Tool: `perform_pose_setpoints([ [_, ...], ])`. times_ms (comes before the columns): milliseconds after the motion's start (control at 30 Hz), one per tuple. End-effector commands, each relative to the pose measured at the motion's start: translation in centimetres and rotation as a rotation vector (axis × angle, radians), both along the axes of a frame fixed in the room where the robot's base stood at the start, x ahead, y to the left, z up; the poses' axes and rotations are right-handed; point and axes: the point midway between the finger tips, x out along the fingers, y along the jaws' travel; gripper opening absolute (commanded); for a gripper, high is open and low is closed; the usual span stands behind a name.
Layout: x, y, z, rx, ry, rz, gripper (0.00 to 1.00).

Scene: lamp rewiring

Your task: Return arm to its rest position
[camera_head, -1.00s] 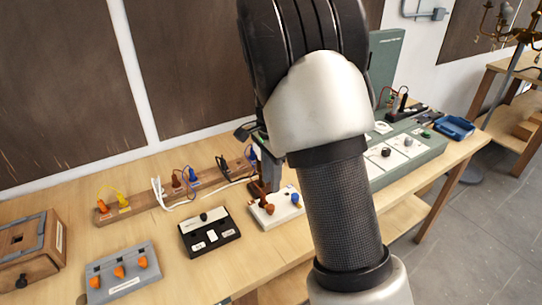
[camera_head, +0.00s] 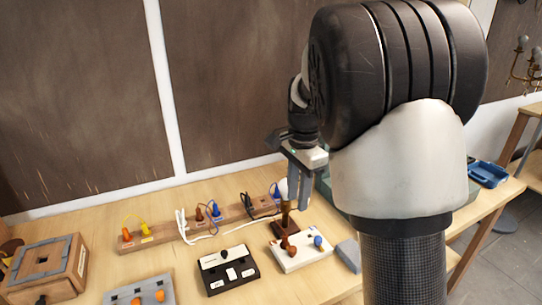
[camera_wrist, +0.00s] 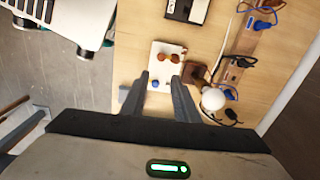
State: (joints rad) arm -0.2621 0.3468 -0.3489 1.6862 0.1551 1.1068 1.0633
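My gripper (camera_head: 301,203) is above the workbench, fingers pointing down, in the head view. In the wrist view its two fingers (camera_wrist: 163,80) stand apart with nothing between them. Under them lies a white board (camera_wrist: 160,58) with brown knobs and a blue knob, which also shows in the head view (camera_head: 313,254). Beside it stands a small lamp with a dark wooden base (camera_wrist: 197,73) and a white bulb (camera_wrist: 213,99). In the head view the fingers partly hide the bulb. My arm hides much of the bench's right side.
A wooden strip (camera_head: 165,234) with plugs and cables runs along the back. A black switch box (camera_head: 228,271), a grey panel (camera_head: 125,293) with orange knobs and a wooden box (camera_head: 75,262) stand left. A blue tray (camera_head: 488,173) is at right. A small grey block (camera_head: 348,255) lies near the white board.

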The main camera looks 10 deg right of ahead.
Motion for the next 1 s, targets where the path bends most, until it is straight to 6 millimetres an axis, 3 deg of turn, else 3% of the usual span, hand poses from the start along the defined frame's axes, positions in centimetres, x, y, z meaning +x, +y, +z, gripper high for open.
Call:
perform_pose_setpoints([
  [100, -3.3, -0.1, 4.1, 0.031, -0.074, 0.148, 0.28],
  [300, -10.9, 0.2, 9.3, 0.005, -0.229, 0.506, 0.28],
  [433, -15.9, 0.4, 11.0, -0.072, -0.320, 0.741, 0.28],
  [600, -21.0, 0.4, 11.3, -0.209, -0.395, 0.995, 0.28],
  [800, -23.6, 0.3, 10.8, -0.314, -0.418, 1.146, 0.28],
  [1000, -23.9, 0.3, 10.6, -0.328, -0.417, 1.167, 0.28],
])
